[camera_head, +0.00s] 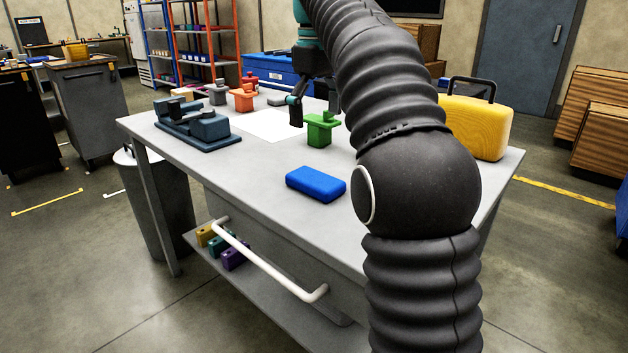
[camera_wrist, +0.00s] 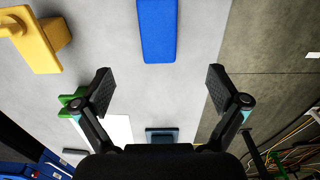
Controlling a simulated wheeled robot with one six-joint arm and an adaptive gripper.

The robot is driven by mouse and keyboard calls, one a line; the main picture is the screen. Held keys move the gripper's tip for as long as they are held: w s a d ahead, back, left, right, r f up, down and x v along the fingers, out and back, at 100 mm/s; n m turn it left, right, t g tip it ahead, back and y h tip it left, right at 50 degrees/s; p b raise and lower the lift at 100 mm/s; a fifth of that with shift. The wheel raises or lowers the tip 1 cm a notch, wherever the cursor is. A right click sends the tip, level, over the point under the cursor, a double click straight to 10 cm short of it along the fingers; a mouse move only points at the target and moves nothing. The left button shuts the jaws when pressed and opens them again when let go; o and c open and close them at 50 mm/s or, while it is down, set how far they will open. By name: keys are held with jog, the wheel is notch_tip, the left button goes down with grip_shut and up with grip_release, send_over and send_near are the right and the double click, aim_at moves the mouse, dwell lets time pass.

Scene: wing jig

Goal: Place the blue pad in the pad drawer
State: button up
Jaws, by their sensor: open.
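The blue pad (camera_head: 316,184) lies flat on the bare grey tabletop near the table's front edge. In the wrist view the blue pad (camera_wrist: 157,30) is at the top middle, beyond my fingertips. My gripper (camera_wrist: 160,82) is open with its two fingers wide apart and nothing between them. In the head view my gripper (camera_head: 315,106) is above the table, farther back than the pad and partly hidden by my arm. A long white handle (camera_head: 270,262) runs along the table's front below the top; I cannot tell if it belongs to the pad drawer or how far that is open.
A green block piece (camera_head: 321,130) stands behind the pad. A blue-grey vise (camera_head: 196,126) is at the left, and a yellow case (camera_head: 476,127) at the right. Several coloured blocks (camera_head: 222,246) sit low under the table. The tabletop left of the pad is clear.

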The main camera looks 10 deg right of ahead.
send_over(318, 178)
jog(key=f, duration=0.6)
jog(key=shift+s+a+f, duration=0.2)
jog(key=shift+a+f, duration=0.15)
jog(key=shift+f, duration=0.05)
jog(key=shift+w+d+f+b, duration=0.1)
jog(key=shift+f+b, duration=0.1)
jog(key=shift+f, duration=0.85)
jog(key=shift+s+d+f+b, duration=0.1)
jog(key=shift+f+b, duration=0.15)
jog(key=shift+f, duration=0.85)
jog(key=shift+w+d+f+b, duration=0.1)
jog(key=shift+f+b, duration=0.1)
jog(key=shift+f, duration=0.85)
jog(key=c, duration=1.2)
jog(key=shift+r, duration=0.5)
jog(key=r, duration=0.2)
jog(key=r+p, duration=0.1)
jog(key=shift+d+r, duration=0.35)
jog(key=shift+r, duration=0.05)
jog(key=s+d+r, duration=0.2)
jog(key=d, duration=0.1)
jog(key=s+d+r, duration=0.2)
jog(key=d, duration=0.1)
jog(key=s+d+r, duration=0.2)
jog(key=d, duration=0.1)
jog(key=shift+s+r, duration=0.15)
jog(key=shift+s, duration=0.1)
